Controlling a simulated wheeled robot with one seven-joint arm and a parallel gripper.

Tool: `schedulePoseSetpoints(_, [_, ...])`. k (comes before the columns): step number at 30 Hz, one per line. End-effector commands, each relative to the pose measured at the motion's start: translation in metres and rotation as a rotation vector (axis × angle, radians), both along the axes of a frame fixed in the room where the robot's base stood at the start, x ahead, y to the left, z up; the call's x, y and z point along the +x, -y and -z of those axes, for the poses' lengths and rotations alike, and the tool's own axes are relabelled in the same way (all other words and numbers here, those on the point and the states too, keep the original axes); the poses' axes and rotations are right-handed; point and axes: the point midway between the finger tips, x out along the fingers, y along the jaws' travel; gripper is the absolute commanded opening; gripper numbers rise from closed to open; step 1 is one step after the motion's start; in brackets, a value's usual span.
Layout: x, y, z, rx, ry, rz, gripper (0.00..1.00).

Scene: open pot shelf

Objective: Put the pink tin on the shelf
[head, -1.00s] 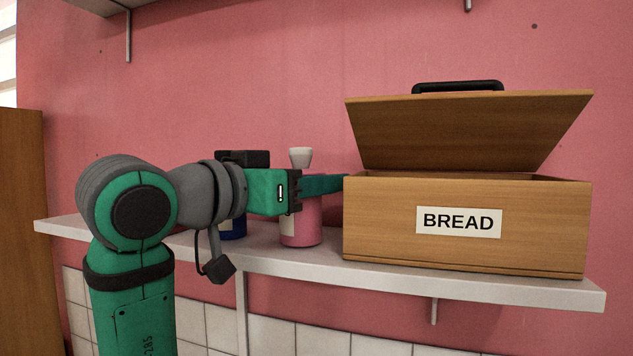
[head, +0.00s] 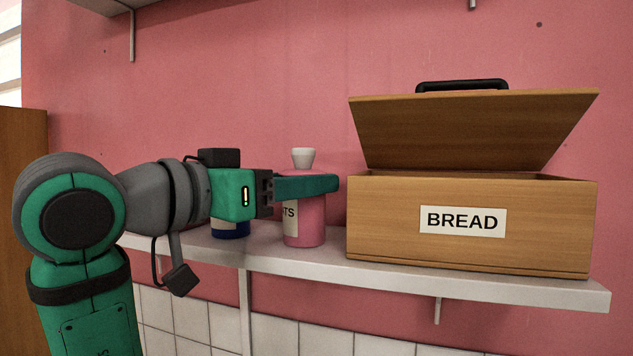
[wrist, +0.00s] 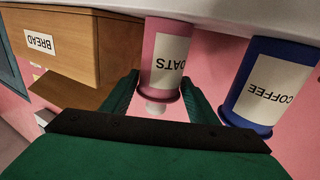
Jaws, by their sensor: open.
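The pink tin (head: 306,225), with a white knob on top, stands upright on the white shelf (head: 480,287), left of the bread box. In the wrist view, where things appear upside down, the pink tin (wrist: 164,28) shows its OATS label. My gripper (head: 325,182) is open at the height of the tin's upper part, and its near finger crosses in front of the tin. In the wrist view the fingers of my gripper (wrist: 159,82) lie on either side of the tin's top, apparently clear of it. The far finger is mostly hidden in the head view.
A blue COFFEE tin (head: 231,230) stands close to the left of the pink tin, partly hidden behind my gripper; it also shows in the wrist view (wrist: 240,108). The wooden BREAD box (head: 390,245) stands close on the right, its lid (head: 470,130) raised.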

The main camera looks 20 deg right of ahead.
Motion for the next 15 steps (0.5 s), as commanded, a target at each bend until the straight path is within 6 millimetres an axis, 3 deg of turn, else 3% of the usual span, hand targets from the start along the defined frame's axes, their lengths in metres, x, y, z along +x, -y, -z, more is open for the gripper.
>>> schedulePoseSetpoints(6, [-0.023,-0.037,-0.001,-0.002,0.001,-0.003,0.54])
schedulePoseSetpoints(15, [-0.04,-0.061,0.0,-0.001,-0.001,-0.001,0.54])
